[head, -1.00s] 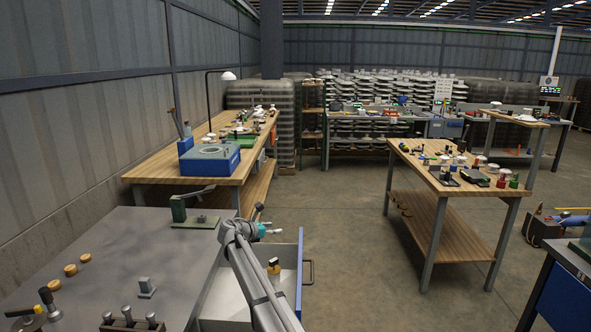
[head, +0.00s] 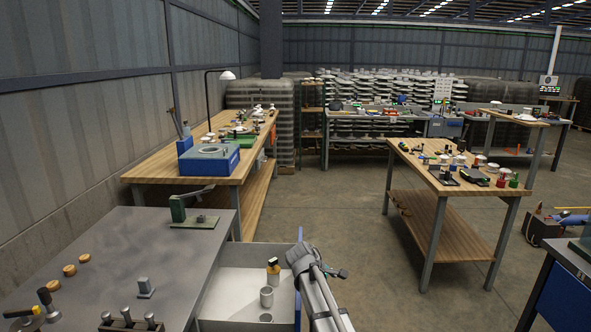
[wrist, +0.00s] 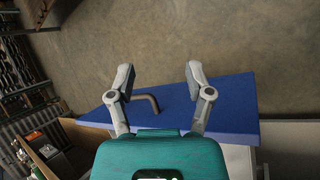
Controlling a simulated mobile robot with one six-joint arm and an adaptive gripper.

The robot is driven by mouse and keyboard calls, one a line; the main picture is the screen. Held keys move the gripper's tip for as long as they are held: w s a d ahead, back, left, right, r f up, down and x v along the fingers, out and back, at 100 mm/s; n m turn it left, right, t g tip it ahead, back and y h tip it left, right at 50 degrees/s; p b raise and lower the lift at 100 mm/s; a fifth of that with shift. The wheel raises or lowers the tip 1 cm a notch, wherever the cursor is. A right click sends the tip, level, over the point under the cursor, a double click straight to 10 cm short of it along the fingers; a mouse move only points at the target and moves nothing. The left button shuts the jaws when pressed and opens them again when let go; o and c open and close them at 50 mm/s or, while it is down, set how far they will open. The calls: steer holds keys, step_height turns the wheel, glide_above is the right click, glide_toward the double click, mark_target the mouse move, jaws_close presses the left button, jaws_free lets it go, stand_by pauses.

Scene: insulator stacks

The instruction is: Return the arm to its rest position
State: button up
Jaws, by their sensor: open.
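My arm (head: 312,278) reaches up from the bottom of the head view, in front of the right side of an open drawer. My gripper (head: 343,274) points to the right there and shows small. In the wrist view my gripper (wrist: 156,82) has its two fingers spread wide with nothing between them. Below the fingers in that view is the drawer's blue front panel (wrist: 228,103) with its bent handle (wrist: 150,101), apart from the fingertips as far as I can tell.
The open drawer (head: 232,300) holds a metal cup (head: 266,297) and a bottle with a yellow label (head: 273,271). The grey metal table (head: 110,262) carries a green press (head: 182,212) and several small parts. Open floor (head: 345,215) lies beyond the drawer.

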steer(key=s+d+f+m+g+y, duration=0.25)
steer(key=s+m, duration=0.45)
steer(key=s, duration=0.4)
steer(key=s+d+f+m+g+y, duration=0.15)
steer(key=s+d+m+y, duration=0.35)
steer(key=s, duration=0.6)
step_height(320, 180, down, 22)
steer(key=s+a+h+b, duration=0.1)
steer(key=s+a+b, duration=0.15)
steer(key=b, duration=1.95)
step_height(320, 180, up, 36)
steer(key=p, duration=3.5)
steer(key=shift+d+f+m, duration=0.25)
steer(key=shift+d+m, duration=0.15)
steer(key=shift+c, duration=0.6)
